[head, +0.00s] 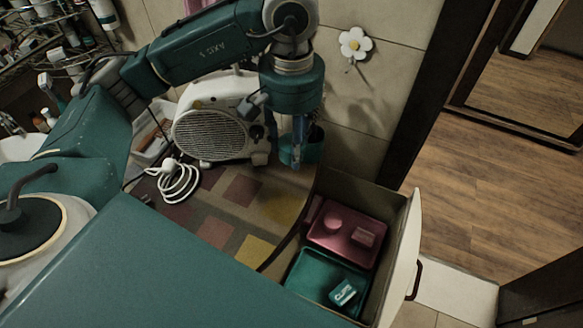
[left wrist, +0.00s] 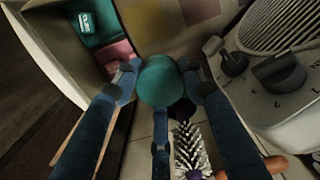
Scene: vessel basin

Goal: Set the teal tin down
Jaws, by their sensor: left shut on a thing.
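The teal tin (left wrist: 157,82) is round and sits between the fingertips of my left gripper (left wrist: 158,80) in the left wrist view. The fingers press on it from both sides. In the head view my left gripper (head: 298,150) points down beside the wall, right of the white heater, with the tin (head: 313,153) partly hidden behind its fingers. The tin is held above the floor, left of and behind the open drawer. My right gripper is not in view.
The open drawer (head: 408,235) holds a pink tray (head: 345,246) with pink items and a teal tray (head: 312,283) with a labelled teal box (head: 343,292). A white heater (head: 215,128) and coiled cable (head: 180,182) stand left. A bristled brush (left wrist: 190,148) is near the gripper.

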